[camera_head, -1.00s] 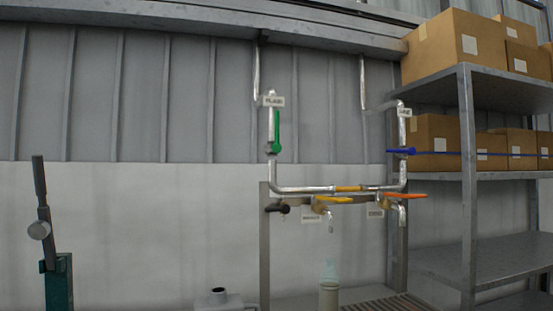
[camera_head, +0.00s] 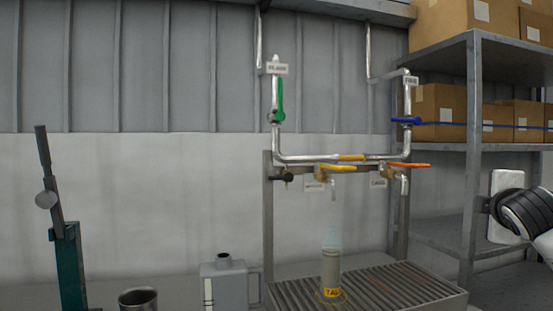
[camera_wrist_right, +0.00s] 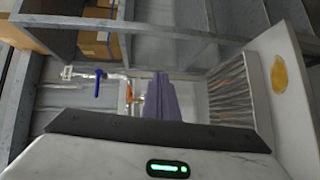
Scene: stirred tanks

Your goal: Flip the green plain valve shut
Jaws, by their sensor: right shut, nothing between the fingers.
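The green plain valve handle (camera_head: 281,100) stands upright along the left vertical pipe, below a white label reading PLAIN (camera_head: 277,68). It is not visible in the right wrist view. My right gripper (camera_wrist_right: 161,78) shows its purple-grey fingers closed together with nothing between them. In the head view my right wrist (camera_head: 523,212) is at the right edge, in front of the shelf, well right of and lower than the green handle; the fingers cannot be made out there. My left gripper is not in view.
A blue handle (camera_head: 405,120) lies crosswise on the right pipe. Yellow (camera_head: 337,168) and orange (camera_head: 408,165) handles sit below. A bottle (camera_head: 331,272) stands on the slatted tray (camera_head: 440,290). A grey can (camera_head: 224,284), a cup (camera_head: 138,300), a green-based lever (camera_head: 68,265) and the shelf (camera_head: 471,150) flank it.

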